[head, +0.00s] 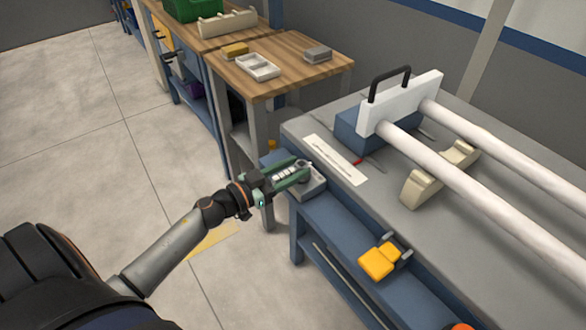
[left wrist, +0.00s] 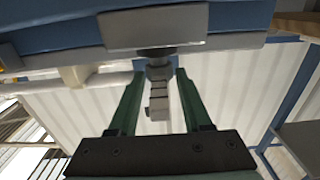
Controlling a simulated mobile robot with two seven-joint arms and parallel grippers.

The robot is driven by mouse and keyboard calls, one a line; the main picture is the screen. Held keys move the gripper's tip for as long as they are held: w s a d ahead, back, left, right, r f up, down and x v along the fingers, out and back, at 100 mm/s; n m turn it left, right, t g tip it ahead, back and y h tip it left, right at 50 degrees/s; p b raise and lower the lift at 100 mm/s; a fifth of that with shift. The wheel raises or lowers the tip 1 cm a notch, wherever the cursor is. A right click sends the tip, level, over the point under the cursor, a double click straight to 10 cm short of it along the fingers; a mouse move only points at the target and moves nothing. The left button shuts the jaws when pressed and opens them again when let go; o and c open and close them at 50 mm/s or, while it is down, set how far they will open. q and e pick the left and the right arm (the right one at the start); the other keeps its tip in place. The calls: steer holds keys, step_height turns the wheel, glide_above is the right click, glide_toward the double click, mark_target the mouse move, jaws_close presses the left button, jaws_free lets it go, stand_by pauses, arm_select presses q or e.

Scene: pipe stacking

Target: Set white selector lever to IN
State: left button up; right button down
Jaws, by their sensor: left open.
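The selector lever is a pale, stepped bar (left wrist: 158,98) in the left wrist view, hanging from a dark pivot under a grey plate (left wrist: 155,27). In the head view a pale segmented piece (head: 284,173), which looks like the same lever, lies between the green fingers at the bench's near left corner. My left gripper (head: 296,172) is open, with one finger on each side of the lever; it also shows in the left wrist view (left wrist: 155,88). Gaps show on both sides, so I see no clear grip. No IN marking is legible. My right gripper is not in view.
The grey bench (head: 455,245) carries two long white pipes (head: 490,205), a white end plate (head: 402,103) with a black handle, and a cream cradle (head: 428,187). A yellow part (head: 379,261) juts from the bench's front. A wooden table (head: 290,62) stands behind.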

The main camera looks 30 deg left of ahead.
arm_select(q)
jaws_close()
stand_by(0.4)
stand_by(1.1)
